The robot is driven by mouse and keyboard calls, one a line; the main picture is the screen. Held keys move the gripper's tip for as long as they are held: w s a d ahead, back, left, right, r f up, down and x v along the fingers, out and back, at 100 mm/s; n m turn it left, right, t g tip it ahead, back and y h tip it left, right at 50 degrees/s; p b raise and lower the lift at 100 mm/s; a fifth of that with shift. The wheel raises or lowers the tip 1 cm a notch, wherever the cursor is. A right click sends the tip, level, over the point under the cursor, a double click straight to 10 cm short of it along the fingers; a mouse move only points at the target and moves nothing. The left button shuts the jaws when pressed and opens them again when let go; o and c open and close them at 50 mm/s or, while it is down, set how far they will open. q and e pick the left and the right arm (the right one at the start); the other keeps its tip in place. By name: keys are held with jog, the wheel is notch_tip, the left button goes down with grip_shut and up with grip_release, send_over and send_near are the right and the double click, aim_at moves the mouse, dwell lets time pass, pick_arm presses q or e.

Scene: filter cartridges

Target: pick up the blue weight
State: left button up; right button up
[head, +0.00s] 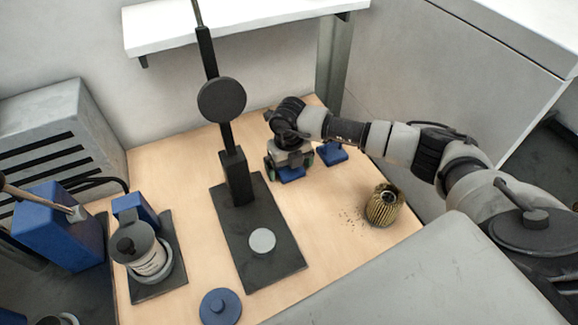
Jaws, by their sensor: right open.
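My right gripper (289,163) reaches in from the right to the back of the wooden table and points down, fingers apart. A blue piece (291,174) shows low between its fingertips, mostly covered by the gripper; I cannot tell whether the fingers touch it. A second blue piece (331,154), low and block-like with a raised top, sits just to the right of the gripper. A round blue disc with a knob (220,307) lies at the front edge. Which of these is the blue weight I cannot tell for certain. My left gripper is not in view.
A black stand (238,180) with a tall post and a grey disc (262,241) on its base stands mid-table. A pleated brass-coloured cartridge (384,206) with dark crumbs is at the right. A spool-like device (146,255) and a blue box (58,228) are at the left.

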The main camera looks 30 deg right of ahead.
jog(key=c, duration=1.4)
jog(key=shift+w+r, duration=0.1)
